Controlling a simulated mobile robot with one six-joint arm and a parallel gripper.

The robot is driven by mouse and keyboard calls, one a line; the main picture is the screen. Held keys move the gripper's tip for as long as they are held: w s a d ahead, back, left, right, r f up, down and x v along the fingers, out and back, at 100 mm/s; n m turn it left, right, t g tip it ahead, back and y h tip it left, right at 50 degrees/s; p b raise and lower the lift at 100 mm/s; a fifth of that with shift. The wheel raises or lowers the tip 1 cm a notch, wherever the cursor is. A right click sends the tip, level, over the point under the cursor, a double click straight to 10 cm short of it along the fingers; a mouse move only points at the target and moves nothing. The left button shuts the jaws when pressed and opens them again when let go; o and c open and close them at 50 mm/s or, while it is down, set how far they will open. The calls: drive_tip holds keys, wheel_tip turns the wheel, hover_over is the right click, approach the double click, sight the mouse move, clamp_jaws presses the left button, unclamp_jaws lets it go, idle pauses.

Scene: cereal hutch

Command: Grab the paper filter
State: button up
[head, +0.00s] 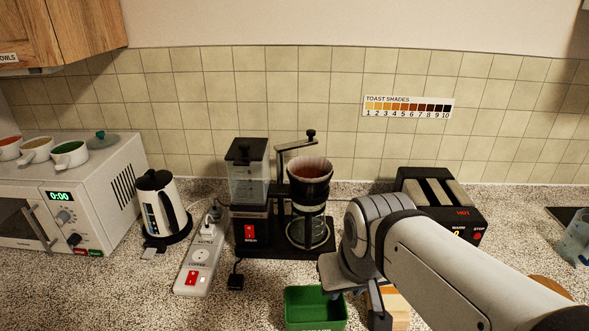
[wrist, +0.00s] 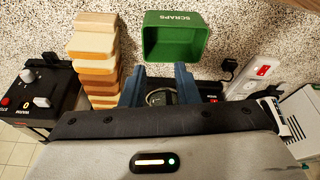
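The paper filter (head: 312,163) shows as a pale ruffled rim with brown contents inside, seated in the black basket (head: 309,190) at the top of the coffee maker (head: 251,213). My gripper (head: 352,298) is in front of and below the filter, to its right, apart from it, and partly hidden by my own wrist. In the wrist view, the two blue fingers of my gripper (wrist: 159,72) stand apart with nothing held between them. I cannot make out the filter in the wrist view.
A green scraps bin (head: 315,309) stands at the front, close to my gripper. Stacked bread slices (wrist: 95,60) are beside it. A toaster (head: 440,205) is to the right; a power strip (head: 201,255), kettle (head: 160,208) and microwave (head: 75,195) are to the left.

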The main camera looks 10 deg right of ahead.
drive_tip(key=n+g+h+b, duration=0.1)
drive_tip(key=n+h+b, duration=0.1)
drive_tip(key=n+b, duration=0.45)
approach(298, 181)
drive_tip(key=shift+n, duration=0.75)
drive_tip(key=x, duration=0.2)
drive_tip(key=p+x, duration=0.1)
drive_tip(key=x, duration=0.1)
drive_tip(key=p+x, duration=0.1)
drive_tip(key=x, duration=0.2)
drive_tip(key=shift+w+d+r, duration=0.2)
drive_tip(key=shift+w+d, duration=0.1)
drive_tip(key=shift+w, duration=0.05)
clamp_jaws()
